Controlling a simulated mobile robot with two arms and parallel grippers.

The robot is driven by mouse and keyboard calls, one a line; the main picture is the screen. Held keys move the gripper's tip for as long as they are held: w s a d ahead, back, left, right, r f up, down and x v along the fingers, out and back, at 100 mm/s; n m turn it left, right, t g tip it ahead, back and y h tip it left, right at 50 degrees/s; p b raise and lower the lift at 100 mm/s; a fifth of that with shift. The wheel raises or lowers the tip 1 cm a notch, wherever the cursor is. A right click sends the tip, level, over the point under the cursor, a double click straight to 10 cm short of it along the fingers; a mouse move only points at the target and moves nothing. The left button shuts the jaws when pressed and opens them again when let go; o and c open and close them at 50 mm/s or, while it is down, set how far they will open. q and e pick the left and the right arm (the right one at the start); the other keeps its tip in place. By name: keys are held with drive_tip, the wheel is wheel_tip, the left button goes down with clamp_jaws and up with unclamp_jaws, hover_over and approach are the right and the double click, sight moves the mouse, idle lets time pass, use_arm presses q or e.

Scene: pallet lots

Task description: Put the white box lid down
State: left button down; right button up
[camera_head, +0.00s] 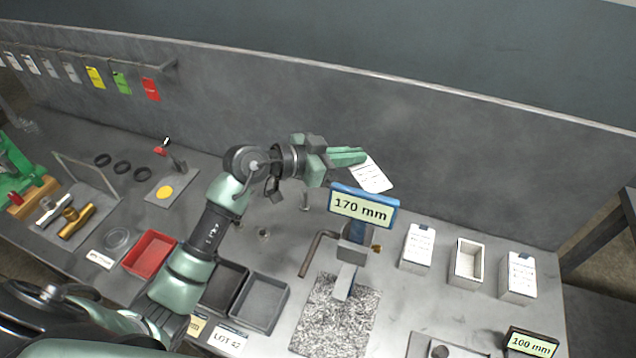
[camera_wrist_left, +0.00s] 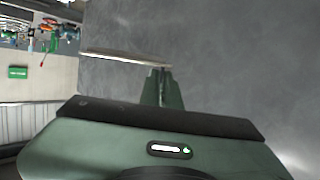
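My left gripper (camera_head: 360,156) is shut on the white box lid (camera_head: 373,177). The lid is a thin white panel with printed lines. It hangs tilted from the fingertips, in the air in front of the grey back wall. In the left wrist view the lid (camera_wrist_left: 120,56) shows nearly edge-on at the tips of the closed fingers (camera_wrist_left: 160,82). An open white box (camera_head: 466,266) stands on the bench at the right, below and right of the gripper. My right gripper is not in view.
White boxes with labelled tops stand left (camera_head: 417,248) and right (camera_head: 516,279) of the open box. A blue-framed 170 mm display (camera_head: 363,205) stands below the lid. A 100 mm display (camera_head: 531,344), red tray (camera_head: 149,252) and dark trays (camera_head: 261,302) are on the bench.

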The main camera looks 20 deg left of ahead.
use_arm(q)
wheel_tip(320, 180, down, 14)
drive_tip(key=shift+f+b, duration=0.2)
drive_tip(key=shift+b, duration=1)
wheel_tip(320, 180, down, 5)
drive_tip(key=shift+f+b, duration=0.1)
drive_tip(key=shift+b, duration=0.6)
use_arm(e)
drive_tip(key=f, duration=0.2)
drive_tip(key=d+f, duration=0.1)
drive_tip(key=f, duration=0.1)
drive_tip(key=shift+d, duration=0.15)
